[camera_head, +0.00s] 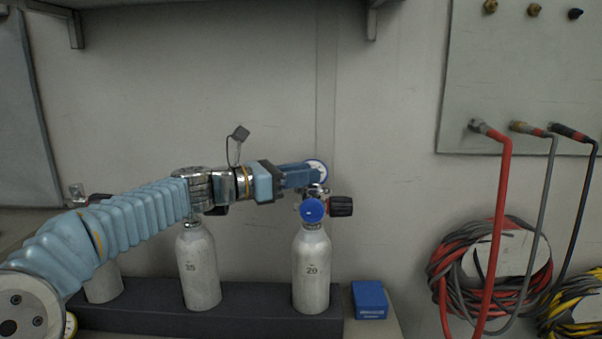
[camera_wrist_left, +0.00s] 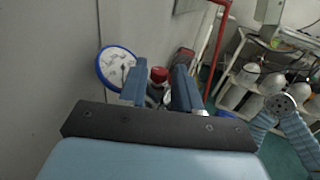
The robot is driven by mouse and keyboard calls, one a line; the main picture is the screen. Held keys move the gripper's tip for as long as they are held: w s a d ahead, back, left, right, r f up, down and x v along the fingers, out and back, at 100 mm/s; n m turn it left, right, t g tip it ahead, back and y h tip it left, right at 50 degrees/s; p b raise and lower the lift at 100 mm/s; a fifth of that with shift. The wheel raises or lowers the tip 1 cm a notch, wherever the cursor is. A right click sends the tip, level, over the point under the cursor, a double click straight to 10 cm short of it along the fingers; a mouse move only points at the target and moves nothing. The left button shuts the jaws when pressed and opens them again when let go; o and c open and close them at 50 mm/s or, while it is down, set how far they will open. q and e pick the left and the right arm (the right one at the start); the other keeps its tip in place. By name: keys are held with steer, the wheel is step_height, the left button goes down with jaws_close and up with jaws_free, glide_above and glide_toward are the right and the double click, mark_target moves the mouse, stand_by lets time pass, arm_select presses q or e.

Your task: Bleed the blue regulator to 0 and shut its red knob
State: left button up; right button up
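The blue regulator's round gauge (camera_head: 317,172), white-faced with a blue rim, sits above the grey cylinder marked 20 (camera_head: 311,268). A round blue part (camera_head: 311,211) faces me on the valve below it. A dark knob with a red part (camera_head: 340,206) sticks out to the right. My left gripper (camera_head: 302,176) is beside the gauge, from the left. In the wrist view its two fingers (camera_wrist_left: 160,88) are apart, with the gauge (camera_wrist_left: 118,68) partly behind the left finger. A red knob (camera_wrist_left: 159,74) shows in the gap beyond them. I cannot read the needle or tell contact.
A second cylinder marked 35 (camera_head: 199,270) stands left under my arm, in the dark rack (camera_head: 250,300). A blue box (camera_head: 369,299) lies right of the rack. A red hose (camera_head: 498,220) and coiled hoses hang at right. Wall is clear between valve and hoses.

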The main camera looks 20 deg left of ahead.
arm_select(q)
steer(key=shift+c, duration=0.2)
jaws_close()
steer(key=shift+w+r+m+g+h+p, duration=0.1)
steer(key=shift+r+m+g+h+p, duration=0.15)
steer(key=shift+g+p, duration=0.2)
steer(key=shift+a+f+m+g+h, duration=0.1)
steer(key=shift+f+m+g+h, duration=0.15)
steer(key=shift+m+h, duration=0.1)
steer(key=shift+o, duration=0.2)
jaws_free()
steer(key=s+d+r, duration=0.4)
steer(key=s+r, duration=0.9)
steer(key=shift+s+d+b, duration=0.15)
steer(key=shift+s+b, duration=0.05)
steer(key=shift+b, duration=0.15)
